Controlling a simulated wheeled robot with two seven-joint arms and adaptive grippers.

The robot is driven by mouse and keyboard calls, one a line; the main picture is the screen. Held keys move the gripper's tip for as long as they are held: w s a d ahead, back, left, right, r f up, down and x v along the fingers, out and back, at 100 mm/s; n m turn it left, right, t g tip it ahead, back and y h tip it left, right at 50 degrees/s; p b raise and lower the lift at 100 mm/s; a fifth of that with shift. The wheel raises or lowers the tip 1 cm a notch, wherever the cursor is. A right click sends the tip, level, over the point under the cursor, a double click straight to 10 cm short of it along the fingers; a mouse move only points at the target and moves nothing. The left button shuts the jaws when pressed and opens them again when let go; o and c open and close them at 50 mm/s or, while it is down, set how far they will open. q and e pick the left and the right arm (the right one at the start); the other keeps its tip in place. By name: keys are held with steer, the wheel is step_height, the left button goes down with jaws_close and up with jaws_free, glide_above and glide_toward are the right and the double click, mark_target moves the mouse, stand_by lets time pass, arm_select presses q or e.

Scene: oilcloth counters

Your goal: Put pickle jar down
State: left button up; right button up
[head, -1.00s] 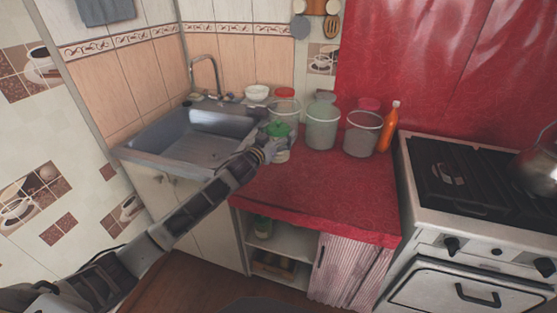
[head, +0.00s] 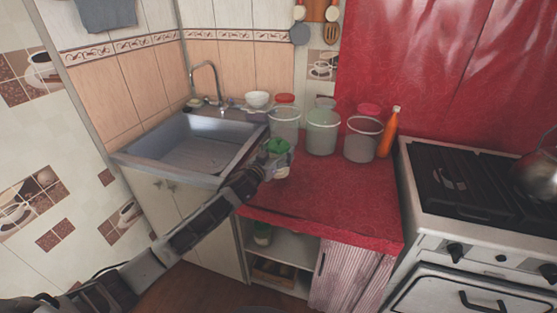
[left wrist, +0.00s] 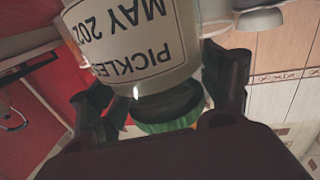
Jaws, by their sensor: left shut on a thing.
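The pickle jar (head: 280,168) has a green lid and a white label. My left gripper (head: 268,160) is shut on it at the left front part of the red counter (head: 330,199), near the sink. In the left wrist view the jar (left wrist: 138,40) appears upside down, with its label reading "PICKLES MAY 202" and its green lid between the fingers of my left gripper (left wrist: 165,100). The jar looks upright in the head view. I cannot tell whether its base touches the counter. My right gripper is not in view.
Large lidded containers (head: 322,131) and an orange bottle (head: 389,133) stand behind the jar. The stove (head: 470,190) is to the right. The counter's front middle is clear.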

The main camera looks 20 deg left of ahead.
arm_select(q)
step_height(320, 180, down, 3)
steer(key=shift+r+b, duration=0.15)
steer(key=shift+b, duration=0.2)
steer(key=shift+f, duration=0.2)
steer(key=o, duration=1.5)
steer(key=shift+f, duration=0.2)
steer(key=shift+o, duration=1.5)
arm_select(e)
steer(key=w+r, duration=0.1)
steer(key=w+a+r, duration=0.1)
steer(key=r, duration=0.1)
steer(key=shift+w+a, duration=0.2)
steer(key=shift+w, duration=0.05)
arm_select(q)
steer(key=shift+r, duration=0.15)
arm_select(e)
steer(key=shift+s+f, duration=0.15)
